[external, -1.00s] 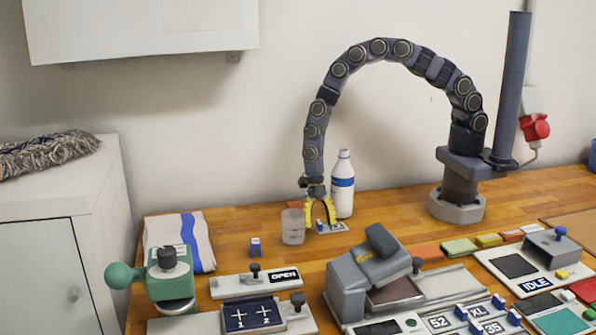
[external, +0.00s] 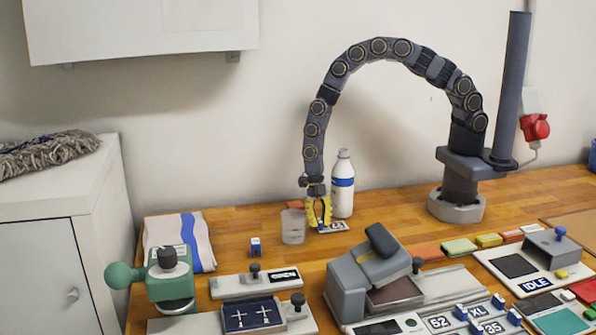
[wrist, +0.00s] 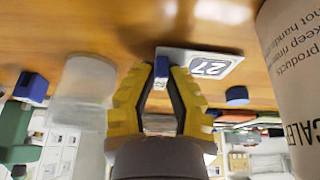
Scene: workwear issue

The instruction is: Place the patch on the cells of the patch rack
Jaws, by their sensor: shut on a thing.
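A flat white patch with a blue panel marked 27 (wrist: 208,66) is at the fingertips in the wrist view. It also shows in the external view (external: 336,227) on or just above the table, between the clear cup and the bottle. My gripper (external: 319,224) points down with its yellow fingers closed on a small blue part at the patch's edge. In the wrist view my gripper (wrist: 164,74) partly hides that part. A rack-like board with number and size labels (external: 440,322) and blue knobs stands at the front right, cut off by the picture's edge.
A clear cup (external: 292,228) stands close left of my gripper and a white bottle (external: 343,180) close behind it. A grey press-like device (external: 352,292) stands in front. A small blue block (external: 256,246) and a board marked OPEN (external: 232,286) are left.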

